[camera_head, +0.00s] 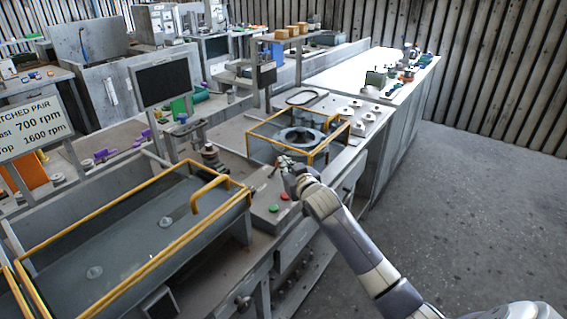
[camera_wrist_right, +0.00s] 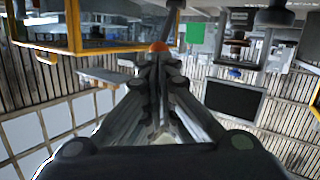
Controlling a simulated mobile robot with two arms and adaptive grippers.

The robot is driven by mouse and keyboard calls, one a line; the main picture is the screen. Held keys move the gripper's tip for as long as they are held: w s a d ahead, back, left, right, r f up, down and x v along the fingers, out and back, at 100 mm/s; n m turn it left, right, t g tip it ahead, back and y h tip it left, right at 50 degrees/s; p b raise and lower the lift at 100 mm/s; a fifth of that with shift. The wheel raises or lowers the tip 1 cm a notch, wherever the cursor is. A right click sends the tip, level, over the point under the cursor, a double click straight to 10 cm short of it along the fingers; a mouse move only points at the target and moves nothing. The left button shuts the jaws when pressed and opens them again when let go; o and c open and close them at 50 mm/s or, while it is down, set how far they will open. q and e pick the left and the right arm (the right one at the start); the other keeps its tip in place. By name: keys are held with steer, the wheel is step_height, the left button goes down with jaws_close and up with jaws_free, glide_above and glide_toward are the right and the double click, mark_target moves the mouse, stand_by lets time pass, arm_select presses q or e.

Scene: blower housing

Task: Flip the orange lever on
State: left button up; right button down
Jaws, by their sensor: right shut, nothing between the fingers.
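My right gripper (camera_head: 280,163) reaches in over the machine bench, above the small grey panel (camera_head: 262,191) with a green and a red button. Its fingers are shut and hold nothing. In the wrist view the right gripper (camera_wrist_right: 159,58) has its fingers closed together, and a small rounded orange tip (camera_wrist_right: 158,46) shows right at the fingertips. It looks like the end of the orange lever; whether the fingers touch it I cannot tell. The rest of the lever is not clear, and in the head view I cannot make it out beside the gripper. My left gripper is not in view.
A yellow-framed clear box (camera_head: 301,136) over a round housing stands just behind the gripper. A larger yellow-railed guard (camera_head: 110,215) is at the left. A dark screen (camera_head: 161,85) stands behind the bench. The floor (camera_head: 470,200) at the right is clear.

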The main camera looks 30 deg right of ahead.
steer(key=shift+x, duration=0.85)
